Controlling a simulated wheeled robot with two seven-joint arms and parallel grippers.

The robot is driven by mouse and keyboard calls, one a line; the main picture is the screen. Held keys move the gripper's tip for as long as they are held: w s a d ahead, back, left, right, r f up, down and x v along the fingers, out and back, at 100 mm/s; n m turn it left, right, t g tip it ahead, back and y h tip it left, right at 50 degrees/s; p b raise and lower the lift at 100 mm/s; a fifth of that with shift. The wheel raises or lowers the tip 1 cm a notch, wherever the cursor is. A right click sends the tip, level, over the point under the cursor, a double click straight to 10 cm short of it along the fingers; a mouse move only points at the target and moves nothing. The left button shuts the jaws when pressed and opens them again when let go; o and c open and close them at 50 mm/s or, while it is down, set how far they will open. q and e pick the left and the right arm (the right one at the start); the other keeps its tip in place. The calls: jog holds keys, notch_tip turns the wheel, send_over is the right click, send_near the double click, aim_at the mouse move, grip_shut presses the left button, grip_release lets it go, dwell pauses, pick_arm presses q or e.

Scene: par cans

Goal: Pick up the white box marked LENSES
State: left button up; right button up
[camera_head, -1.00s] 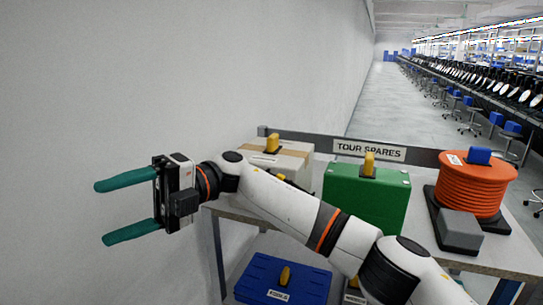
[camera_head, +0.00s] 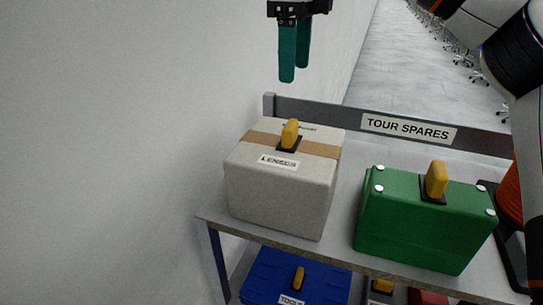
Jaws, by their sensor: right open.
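The white box marked LENSES (camera_head: 279,197) sits on the left end of the shelf's upper deck. It has a brown tape band across its top and a yellow handle (camera_head: 290,134) on a dark base. My right gripper (camera_head: 290,76) is above the box, apart from it, with its two green fingers pointing down. It is open and empty, seen nearly edge-on. My left gripper does not show.
A green case (camera_head: 410,222) with a yellow handle stands to the right of the box on the grey shelf (camera_head: 343,232). A rail with a TOUR SPARES sign (camera_head: 408,129) runs behind them. A blue toolbox (camera_head: 262,278) is on the lower level. A plain wall (camera_head: 110,150) is at the left.

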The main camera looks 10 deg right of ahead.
aim_at(291, 123)
jog(key=shift+s+a+f+b, duration=0.15)
jog(key=shift+s+f, duration=0.2)
jog(key=shift+f, duration=0.25)
jog(key=shift+s+f+b, duration=0.15)
jog(key=shift+s+f, duration=0.2)
jog(key=shift+f, duration=0.2)
jog(key=f, duration=0.2)
jog(key=s+f, duration=0.1)
jog(key=shift+a, duration=0.25)
jog(key=shift+w+d+f, duration=0.1)
jog(key=shift+w+f, duration=0.2)
jog(key=shift+f, duration=0.3)
jog(key=shift+w+d+f, duration=0.1)
jog(key=shift+w+f, duration=0.2)
jog(key=shift+f, duration=0.25)
jog(key=f, duration=0.1)
jog(key=f+p, duration=0.1)
jog(key=shift+s+a+f+p, duration=0.15)
jog(key=shift+a+f+p, duration=0.15)
jog(key=shift+f, duration=0.1)
jog(key=shift+d+f, duration=0.1)
jog(key=shift+f, duration=0.15)
jog(key=c, duration=1.4)
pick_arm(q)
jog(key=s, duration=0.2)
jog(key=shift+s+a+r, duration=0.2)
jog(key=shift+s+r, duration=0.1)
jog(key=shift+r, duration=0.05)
pick_arm(e)
grip_shut()
